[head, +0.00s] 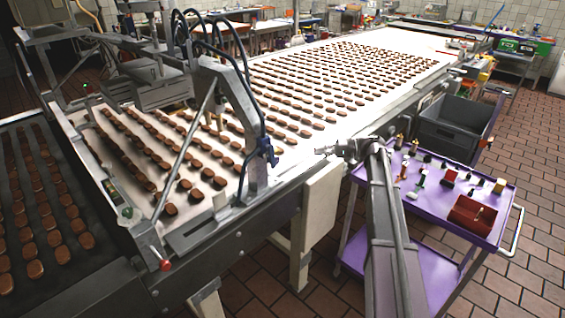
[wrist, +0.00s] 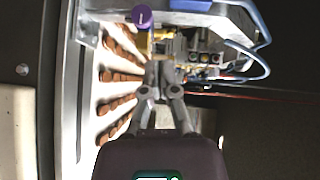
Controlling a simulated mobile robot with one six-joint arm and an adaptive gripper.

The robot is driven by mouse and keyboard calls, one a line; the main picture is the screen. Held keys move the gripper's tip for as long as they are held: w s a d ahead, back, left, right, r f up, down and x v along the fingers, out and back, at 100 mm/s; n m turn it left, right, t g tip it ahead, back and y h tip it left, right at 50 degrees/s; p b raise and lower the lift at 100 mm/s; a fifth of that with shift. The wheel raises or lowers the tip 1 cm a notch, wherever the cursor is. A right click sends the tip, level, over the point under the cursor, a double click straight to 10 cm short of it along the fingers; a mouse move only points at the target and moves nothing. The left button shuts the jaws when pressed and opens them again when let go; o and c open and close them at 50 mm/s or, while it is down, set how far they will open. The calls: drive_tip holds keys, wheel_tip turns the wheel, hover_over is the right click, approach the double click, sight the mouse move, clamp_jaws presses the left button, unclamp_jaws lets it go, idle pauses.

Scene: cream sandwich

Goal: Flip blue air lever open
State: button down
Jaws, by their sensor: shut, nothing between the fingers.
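The blue air lever (head: 266,150) shows in the head view on the side of the metal post at the near edge of the conveyor. Its exact position, open or closed, is too small to tell. My gripper (head: 319,151) is shut and empty, to the right of the lever and apart from it. In the wrist view my gripper (wrist: 158,68) points toward metal fittings, with its fingertips close together. A purple-blue round knob (wrist: 142,16) is just beyond and left of the fingertips; I cannot tell whether it is part of the lever.
The conveyor (head: 370,52) carries rows of brown sandwiches behind the post. Blue hoses (wrist: 248,60) curve at the right in the wrist view. A purple cart (head: 425,211) with small items and a grey bin (head: 450,132) stand right of the conveyor.

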sight(271, 156)
drive_tip(key=shift+a, duration=0.2)
drive_tip(key=s+a+f+b, duration=0.1)
drive_tip(key=s+a, duration=0.1)
drive_tip(key=a, duration=1)
drive_tip(key=shift+a+f, duration=0.2)
drive_tip(key=shift+a, duration=0.15)
idle(0.3)
drive_tip(key=shift+s+a+f+b, duration=0.3)
drive_tip(key=shift+s+a+b, duration=0.15)
drive_tip(key=shift+s+a, duration=0.15)
